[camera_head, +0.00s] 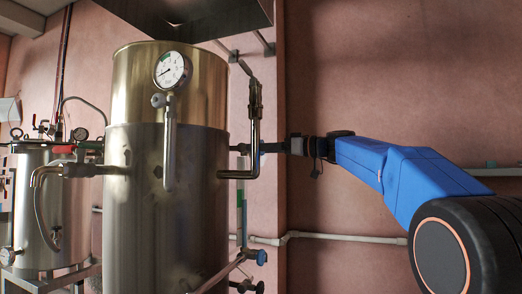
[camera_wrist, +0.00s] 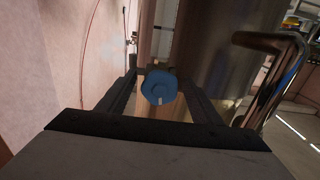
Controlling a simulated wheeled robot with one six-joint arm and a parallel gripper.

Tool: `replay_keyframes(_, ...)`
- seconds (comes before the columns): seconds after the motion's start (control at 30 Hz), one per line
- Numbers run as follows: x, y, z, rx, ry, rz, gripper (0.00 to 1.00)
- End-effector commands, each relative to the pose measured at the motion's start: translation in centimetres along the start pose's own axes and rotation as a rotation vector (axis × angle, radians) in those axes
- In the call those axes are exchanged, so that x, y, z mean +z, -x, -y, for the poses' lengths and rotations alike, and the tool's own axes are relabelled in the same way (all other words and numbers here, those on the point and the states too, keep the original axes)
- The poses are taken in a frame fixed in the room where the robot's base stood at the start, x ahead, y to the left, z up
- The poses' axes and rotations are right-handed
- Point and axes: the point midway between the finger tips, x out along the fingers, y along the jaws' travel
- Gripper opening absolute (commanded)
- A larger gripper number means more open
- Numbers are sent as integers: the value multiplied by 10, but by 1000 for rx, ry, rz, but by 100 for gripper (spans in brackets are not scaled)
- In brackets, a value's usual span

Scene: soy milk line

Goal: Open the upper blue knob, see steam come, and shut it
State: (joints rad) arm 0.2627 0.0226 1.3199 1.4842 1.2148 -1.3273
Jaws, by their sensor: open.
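The upper blue knob (camera_wrist: 158,87) is in the middle of the wrist view, facing the camera, with a small pale stem at its centre. My gripper (camera_wrist: 160,95) is open, with one dark finger on each side of the knob. I cannot tell whether the fingers touch it. In the head view my gripper (camera_head: 250,148) reaches in from the right beside the steel tank (camera_head: 145,220), at the top of the sight tube. The upper knob is hidden there behind the gripper. No steam shows in either view.
A bent steel pipe (camera_head: 254,130) runs down the tank's right side, close to my gripper; it also shows in the wrist view (camera_wrist: 285,75). A lower blue knob (camera_head: 261,257) sits below. A round gauge (camera_head: 172,70) is on the tank. Open space lies before the pink wall (camera_head: 380,90).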

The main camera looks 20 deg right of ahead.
Motion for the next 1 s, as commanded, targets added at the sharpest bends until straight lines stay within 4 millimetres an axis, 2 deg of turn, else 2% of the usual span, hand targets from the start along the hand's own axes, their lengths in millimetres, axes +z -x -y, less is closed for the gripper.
replay_keyframes(0.27,0,-1,0,0,0,0,59)
replay_keyframes(0.33,0,-1,0,0,0,0,47)
replay_keyframes(0.43,0,-1,0,0,0,0,24)
replay_keyframes(0.47,0,-1,0,0,0,0,19)
replay_keyframes(0.77,0,-1,0,0,-24,0,19)
replay_keyframes(1.0,0,-1,0,0,-139,0,19)
